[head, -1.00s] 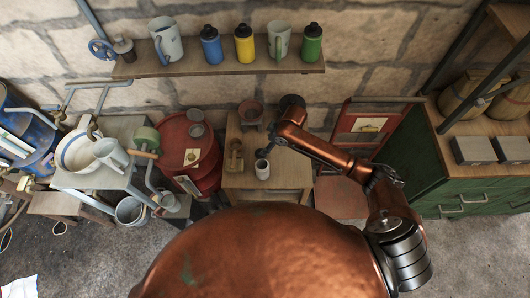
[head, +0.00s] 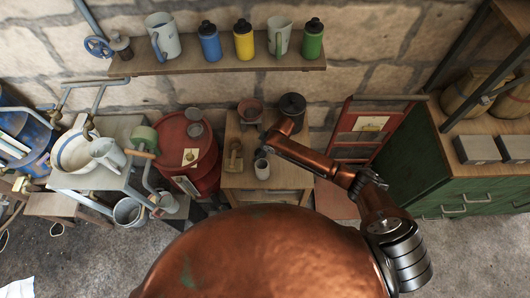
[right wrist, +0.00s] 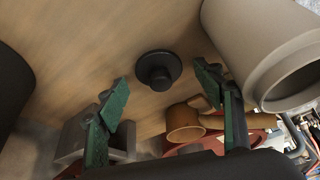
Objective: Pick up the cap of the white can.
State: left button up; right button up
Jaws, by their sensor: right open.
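The white can (head: 262,169) stands on the small wooden table (head: 240,181) in the head view. In the right wrist view the can (right wrist: 262,45) is large at the right, with its mouth open. A dark round cap with a raised knob (right wrist: 158,70) lies on the wooden top beside it. My right gripper (right wrist: 160,77) is open and empty, with its green fingers on either side of the cap in that picture. Its height above the cap is hard to judge. In the head view my right gripper (head: 264,146) is just behind the can, and the cap cannot be made out. My left gripper is not in view.
A dark pot (head: 292,104), a clay bowl (head: 250,110) and a small wooden object (head: 234,156) are on the same table.

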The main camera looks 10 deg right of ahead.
jog(key=shift+c, duration=0.3)
jog(key=c, duration=0.9)
